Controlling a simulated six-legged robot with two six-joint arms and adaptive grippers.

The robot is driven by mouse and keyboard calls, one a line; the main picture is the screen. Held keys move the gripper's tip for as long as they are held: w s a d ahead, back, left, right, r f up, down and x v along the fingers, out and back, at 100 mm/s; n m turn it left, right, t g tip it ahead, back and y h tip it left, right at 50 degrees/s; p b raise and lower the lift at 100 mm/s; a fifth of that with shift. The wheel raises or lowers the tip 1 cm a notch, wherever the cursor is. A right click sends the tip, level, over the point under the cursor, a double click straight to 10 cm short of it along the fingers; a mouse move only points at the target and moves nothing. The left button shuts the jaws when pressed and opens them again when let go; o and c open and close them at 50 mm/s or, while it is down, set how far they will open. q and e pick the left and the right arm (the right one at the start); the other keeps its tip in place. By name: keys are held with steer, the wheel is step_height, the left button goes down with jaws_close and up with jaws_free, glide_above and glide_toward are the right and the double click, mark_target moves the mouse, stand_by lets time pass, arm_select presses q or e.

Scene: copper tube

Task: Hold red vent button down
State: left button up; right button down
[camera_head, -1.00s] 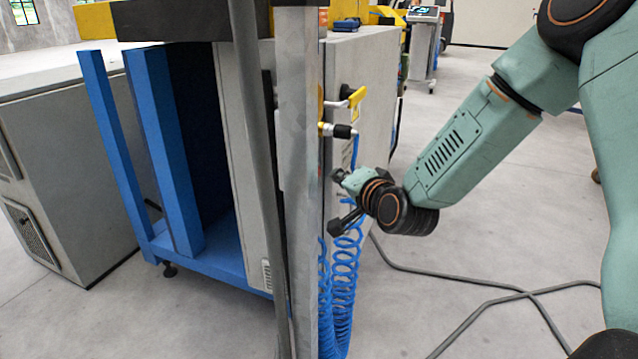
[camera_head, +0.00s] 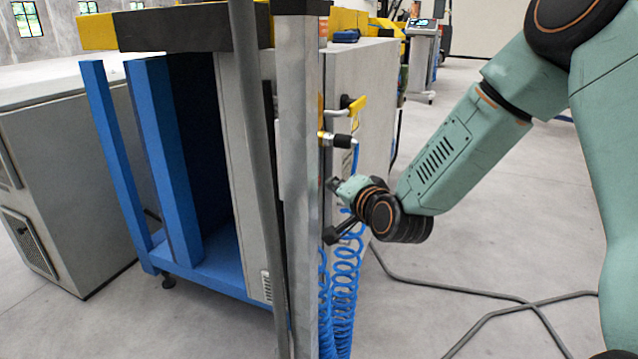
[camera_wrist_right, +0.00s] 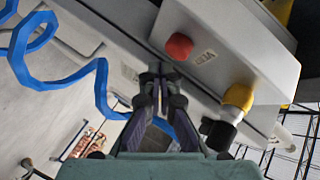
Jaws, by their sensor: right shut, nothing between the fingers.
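The red vent button (camera_wrist_right: 179,46) is a round red cap on a pale grey box, seen upper middle in the right wrist view. In the head view I cannot make it out. My right gripper (camera_wrist_right: 155,74) is shut and empty, its fingertips together just below and left of the button in the picture. I see no clear contact with it. In the head view the right gripper (camera_head: 331,235) is beside the grey metal post, below the hose fitting, with the post's edge close to it. My left gripper is not in view.
A blue coiled hose (camera_head: 345,285) hangs close below the right gripper and also shows in the wrist view (camera_wrist_right: 60,82). A yellow-handled valve (camera_head: 355,105) sits above. A metal post (camera_head: 301,200) stands left. Grey cables (camera_head: 470,291) lie on the floor.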

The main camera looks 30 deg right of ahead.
stand_by(0.7)
steer(key=shift+w+a, duration=0.15)
steer(key=shift+w+r+b, duration=0.3)
steer(key=shift+r+b, duration=0.15)
steer(key=shift+r, duration=0.1)
stand_by(3.9)
steer(key=shift+s, duration=0.1)
stand_by(0.9)
steer(key=shift+s+d+f+p, duration=0.25)
steer(key=shift+s+d+p, duration=0.35)
steer(key=shift+s+p, duration=0.3)
steer(key=shift+s+d+f+p, duration=0.25)
steer(key=shift+s+d+p, duration=0.4)
steer(key=shift+p, duration=0.45)
